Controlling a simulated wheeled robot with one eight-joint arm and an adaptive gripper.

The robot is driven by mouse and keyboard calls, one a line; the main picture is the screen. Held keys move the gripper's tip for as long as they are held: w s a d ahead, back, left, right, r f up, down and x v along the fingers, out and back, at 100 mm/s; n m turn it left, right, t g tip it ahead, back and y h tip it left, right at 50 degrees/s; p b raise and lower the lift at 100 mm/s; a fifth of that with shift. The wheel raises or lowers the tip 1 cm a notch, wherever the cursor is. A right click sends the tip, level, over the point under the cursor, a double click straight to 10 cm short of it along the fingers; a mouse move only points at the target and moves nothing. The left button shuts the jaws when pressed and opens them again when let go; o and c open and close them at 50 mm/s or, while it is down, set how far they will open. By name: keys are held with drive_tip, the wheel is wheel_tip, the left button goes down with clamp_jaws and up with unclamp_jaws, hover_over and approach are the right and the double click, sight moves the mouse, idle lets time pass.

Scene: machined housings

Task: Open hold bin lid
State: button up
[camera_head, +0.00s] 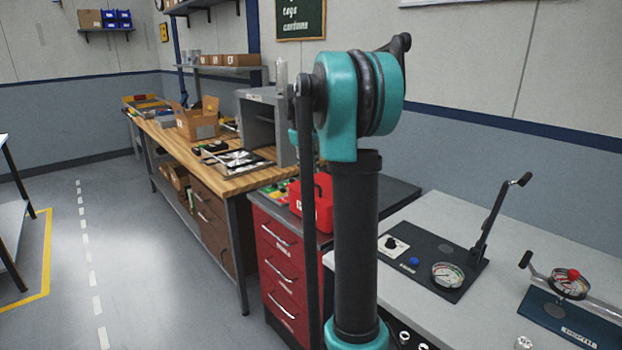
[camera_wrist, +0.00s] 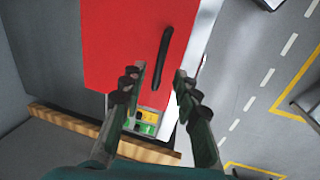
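The red bin (camera_head: 324,212) stands on top of the red drawer cabinet, partly hidden behind my arm in the head view. In the wrist view its red lid (camera_wrist: 118,45) fills the upper middle and looks shut. A black bar handle (camera_wrist: 164,55) runs lengthwise on it. My gripper (camera_wrist: 160,72) is open, with its fingers apart on either side of the handle's lower end in the picture. I cannot tell how far the fingertips are from the handle. No finger clearly touches it. The gripper does not show clearly in the head view.
The red drawer cabinet (camera_head: 280,262) stands between the wooden workbench (camera_head: 215,172) and a grey table (camera_head: 420,225) with gauge panels. Small coloured parts (camera_wrist: 147,122) lie beside the bin. A grey machine (camera_head: 262,118) stands on the bench.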

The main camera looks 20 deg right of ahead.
sight(311, 183)
drive_tip(key=shift+w+d+f, duration=0.1)
drive_tip(key=shift+d+f, duration=0.05)
drive_tip(key=shift+f, duration=0.75)
drive_tip(key=shift+d+f, duration=0.15)
drive_tip(key=shift+f, duration=0.7)
drive_tip(key=shift+c, duration=0.6)
clamp_jaws()
